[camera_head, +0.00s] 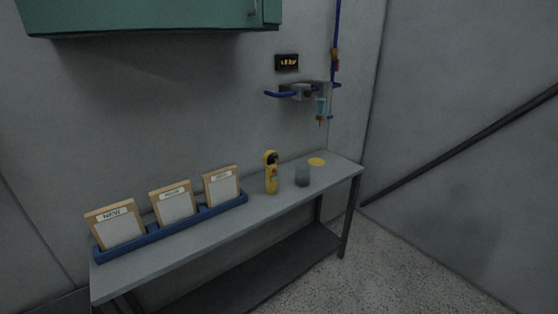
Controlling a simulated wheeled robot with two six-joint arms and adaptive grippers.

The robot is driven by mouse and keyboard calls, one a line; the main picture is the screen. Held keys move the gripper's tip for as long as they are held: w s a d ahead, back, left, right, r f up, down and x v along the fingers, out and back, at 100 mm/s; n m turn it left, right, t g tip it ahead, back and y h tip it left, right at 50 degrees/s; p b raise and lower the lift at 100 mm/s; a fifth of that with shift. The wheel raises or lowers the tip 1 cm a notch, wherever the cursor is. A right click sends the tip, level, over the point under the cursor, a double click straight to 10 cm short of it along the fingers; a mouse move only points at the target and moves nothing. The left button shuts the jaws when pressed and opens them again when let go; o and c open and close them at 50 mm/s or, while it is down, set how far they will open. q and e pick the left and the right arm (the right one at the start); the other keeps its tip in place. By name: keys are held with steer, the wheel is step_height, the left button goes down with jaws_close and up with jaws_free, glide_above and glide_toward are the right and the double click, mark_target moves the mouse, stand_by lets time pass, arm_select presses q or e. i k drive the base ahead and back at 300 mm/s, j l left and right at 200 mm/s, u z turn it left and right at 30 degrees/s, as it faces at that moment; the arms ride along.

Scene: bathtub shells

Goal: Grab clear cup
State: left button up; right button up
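A clear cup (302,176), greyish and see-through, stands upright on the grey table (226,222) toward its right end. It is just right of a yellow handheld device (271,173) and left of a flat yellow disc (316,161). A small gap shows between the cup and the device. Neither of my grippers is in the head view, so their state and their distance from the cup are hidden.
A blue tray (160,238) with wooden-framed boards (172,203) fills the table's left. A blue pipe fixture (300,91) hangs on the wall above the cup. A green cabinet (150,16) is overhead. The floor (390,265) at right is clear.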

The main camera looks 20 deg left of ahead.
mark_target(302, 175)
steer(key=i+l+u, duration=0.15)
steer(key=i+u, duration=0.3)
steer(key=i+l+u, duration=0.3)
steer(key=u, duration=0.15)
steer(key=i+l+u, duration=0.3)
steer(key=u, duration=0.15)
steer(key=i+l+u, duration=0.2)
steer(key=l+u, duration=0.25)
steer(key=l, duration=0.15)
steer(key=i+l+u, duration=0.15)
steer(key=l+u, duration=0.25)
steer(key=l, duration=0.15)
